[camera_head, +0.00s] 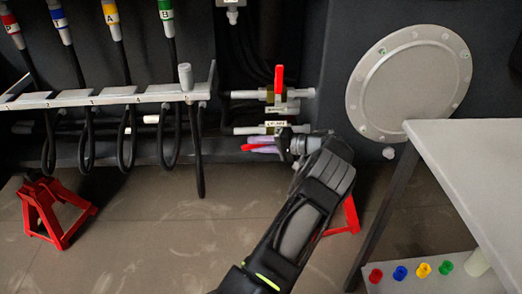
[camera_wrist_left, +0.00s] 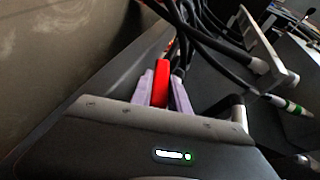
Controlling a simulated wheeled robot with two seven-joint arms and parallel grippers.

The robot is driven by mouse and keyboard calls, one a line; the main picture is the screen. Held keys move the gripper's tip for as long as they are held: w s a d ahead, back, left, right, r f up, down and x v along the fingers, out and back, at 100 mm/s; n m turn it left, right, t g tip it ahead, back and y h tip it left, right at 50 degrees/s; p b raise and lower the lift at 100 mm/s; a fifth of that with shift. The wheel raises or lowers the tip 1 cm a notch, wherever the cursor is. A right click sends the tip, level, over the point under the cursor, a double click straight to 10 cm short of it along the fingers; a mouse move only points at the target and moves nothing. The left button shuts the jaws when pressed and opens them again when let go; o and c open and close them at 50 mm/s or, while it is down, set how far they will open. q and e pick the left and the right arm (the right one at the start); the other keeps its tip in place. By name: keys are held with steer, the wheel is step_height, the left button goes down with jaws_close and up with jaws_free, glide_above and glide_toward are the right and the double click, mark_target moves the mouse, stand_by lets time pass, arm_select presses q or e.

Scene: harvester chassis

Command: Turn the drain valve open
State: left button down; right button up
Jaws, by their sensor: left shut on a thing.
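Two small valves sit on the dark chassis wall in the head view. The upper valve (camera_head: 278,94) has a red lever pointing straight up. The lower valve (camera_head: 272,129) is partly hidden by my left gripper (camera_head: 260,145), and its red lever (camera_head: 258,149) shows at the fingers, pointing left. In the left wrist view the red lever (camera_wrist_left: 160,84) is between the two pale purple fingers, which are shut on it. The labels are too small to tell which valve is the drain valve. My right gripper is not in view.
A grey rack (camera_head: 110,96) with hanging black hoses is left of the valves. A round cover plate (camera_head: 408,84) and a grey table (camera_head: 480,150) are at right. A red jack stand (camera_head: 50,212) stands at left. Colored caps (camera_head: 400,272) lie on a low shelf.

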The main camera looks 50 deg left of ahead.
arm_select(q)
steer(key=shift+s+r+m+g+y+b, duration=0.1)
steer(key=shift+r+m+g+y+b, duration=0.55)
steer(key=shift+r+g+y, duration=0.45)
steer(key=shift+f, duration=0.15)
steer(key=c, duration=1.3)
jaws_free()
steer(key=shift+a, duration=0.1)
steer(key=shift+o, duration=0.2)
steer(key=shift+d, duration=0.25)
steer(key=b+v, duration=0.3)
steer(key=v, duration=0.4)
steer(key=shift+d+b, duration=0.15)
steer(key=shift+b, duration=0.15)
